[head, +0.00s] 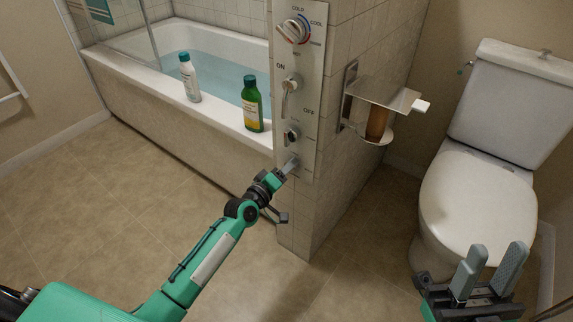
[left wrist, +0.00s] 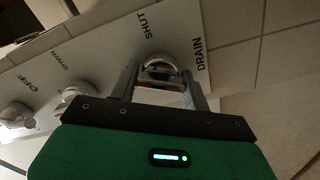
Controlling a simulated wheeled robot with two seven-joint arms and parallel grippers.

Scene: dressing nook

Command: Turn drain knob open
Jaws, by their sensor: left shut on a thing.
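The drain knob (left wrist: 160,66) is a round metal knob on the white control panel (head: 309,108), with the words SHUT and DRAIN printed beside it in the left wrist view. My left gripper (head: 287,168) is at the panel's lowest control, with one finger on each side of the knob, and is shut on it. In the head view the gripper mostly hides the knob. I cannot make out the knob's exact angle. My right gripper (head: 488,272) is open and empty, in front of the toilet at the lower right.
Other controls sit above: a shower knob (head: 292,135), an on-off lever (head: 291,84) and a temperature dial (head: 294,30). A white bottle (head: 189,80) and a green bottle (head: 252,106) stand on the bathtub rim (head: 222,112). A paper holder (head: 384,95) juts out near the toilet (head: 478,190).

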